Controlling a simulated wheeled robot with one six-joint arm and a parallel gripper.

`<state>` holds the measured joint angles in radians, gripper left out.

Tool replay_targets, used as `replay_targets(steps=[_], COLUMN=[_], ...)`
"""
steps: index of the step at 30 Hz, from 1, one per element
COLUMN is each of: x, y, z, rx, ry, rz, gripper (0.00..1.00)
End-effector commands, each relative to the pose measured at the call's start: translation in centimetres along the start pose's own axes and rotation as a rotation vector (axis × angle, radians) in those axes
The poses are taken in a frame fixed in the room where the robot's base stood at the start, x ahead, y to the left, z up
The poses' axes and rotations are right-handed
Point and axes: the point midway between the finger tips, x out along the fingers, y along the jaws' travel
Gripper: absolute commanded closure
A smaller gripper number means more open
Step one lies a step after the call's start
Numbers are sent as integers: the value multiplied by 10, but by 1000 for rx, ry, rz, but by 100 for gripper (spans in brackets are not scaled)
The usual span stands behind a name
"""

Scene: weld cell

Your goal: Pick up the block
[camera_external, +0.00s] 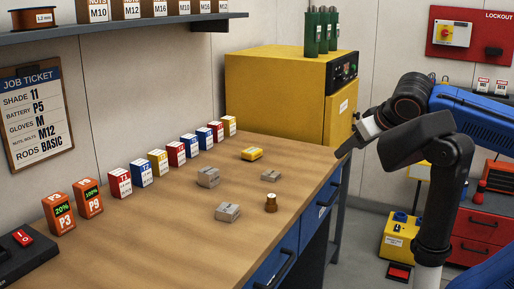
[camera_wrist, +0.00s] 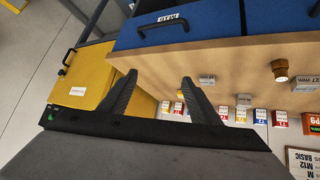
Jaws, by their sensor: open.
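Three small grey blocks lie on the wooden bench (camera_external: 150,245): one left of centre (camera_external: 208,177), one toward the front (camera_external: 228,212) and one at the right (camera_external: 271,176). A small yellow block (camera_external: 252,154) lies behind them. I cannot tell which one the task means. My gripper (camera_external: 346,150) is open and empty, right of the blocks near the bench's far right corner. In the wrist view, my gripper's fingers (camera_wrist: 159,77) stand apart with nothing between them. Grey blocks (camera_wrist: 207,79) and the yellow block (camera_wrist: 180,93) show beyond and right of the fingers there.
A brass fitting (camera_external: 271,203) stands near the bench's front edge. Several coloured boxes (camera_external: 177,154) and two orange battery packs (camera_external: 60,213) line the back. A yellow cabinet (camera_external: 275,95) stands past the far end. The bench's near middle is clear.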

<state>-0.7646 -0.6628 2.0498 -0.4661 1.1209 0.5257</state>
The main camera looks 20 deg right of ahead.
Motion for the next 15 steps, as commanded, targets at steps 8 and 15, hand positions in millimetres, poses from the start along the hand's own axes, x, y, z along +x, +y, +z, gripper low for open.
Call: replay_targets(steps=[8, 15], x=[-2, -13], y=[-60, -117], z=[-11, -13], rx=[-79, -140], ry=[125, 230], rz=[-106, -223], gripper=[43, 43])
